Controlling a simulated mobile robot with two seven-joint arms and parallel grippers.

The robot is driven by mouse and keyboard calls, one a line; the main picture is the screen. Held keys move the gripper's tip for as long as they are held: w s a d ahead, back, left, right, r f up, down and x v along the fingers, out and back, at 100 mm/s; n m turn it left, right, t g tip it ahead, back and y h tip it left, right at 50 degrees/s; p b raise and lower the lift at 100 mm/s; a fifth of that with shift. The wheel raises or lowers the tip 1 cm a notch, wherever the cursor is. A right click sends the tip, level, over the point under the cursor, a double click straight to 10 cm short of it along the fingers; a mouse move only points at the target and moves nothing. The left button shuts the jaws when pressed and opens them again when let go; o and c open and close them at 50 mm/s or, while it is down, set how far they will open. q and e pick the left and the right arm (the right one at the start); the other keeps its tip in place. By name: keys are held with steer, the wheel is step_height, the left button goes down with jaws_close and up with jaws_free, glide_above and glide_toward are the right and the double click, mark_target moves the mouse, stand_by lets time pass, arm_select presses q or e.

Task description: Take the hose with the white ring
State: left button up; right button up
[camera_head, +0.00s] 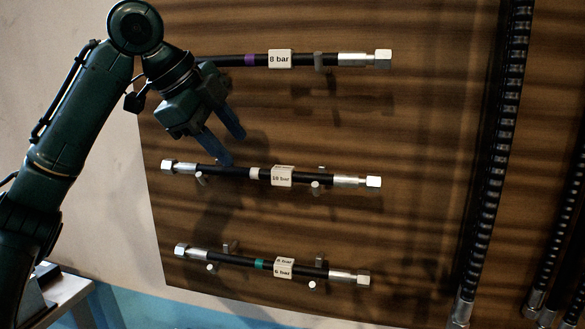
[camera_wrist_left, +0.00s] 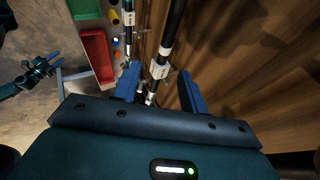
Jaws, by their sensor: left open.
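The hose with the white ring (camera_head: 254,173) is the middle one of three on the board. It is black with metal end fittings, a white ring and a "10 bar" label, and rests on pegs. My left gripper (camera_head: 234,149) is open and empty, with its fingertips close to this hose, left of the ring. In the left wrist view, a hose with a pale ring and a label (camera_wrist_left: 158,71) runs between the spread fingers (camera_wrist_left: 159,78). Whether they touch it I cannot tell. A small gripper (camera_wrist_left: 42,68), seemingly my right, shows at the left there.
A purple-ringed "8 bar" hose (camera_head: 250,60) hangs above and a teal-ringed "6 bar" hose (camera_head: 261,264) below. Dark ribbed hoses (camera_head: 497,150) hang at the right. A red bin (camera_wrist_left: 97,56) stands below in the wrist view. The board between the hoses is clear.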

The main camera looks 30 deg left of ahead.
mark_target(260, 170)
arm_select(q)
steer(key=x, duration=0.7)
steer(key=shift+w+d+p, duration=0.25)
steer(key=shift+w+p, duration=0.15)
steer(key=shift+w, duration=0.1)
steer(key=shift+c, duration=0.3)
jaws_close()
steer(key=shift+r, duration=0.1)
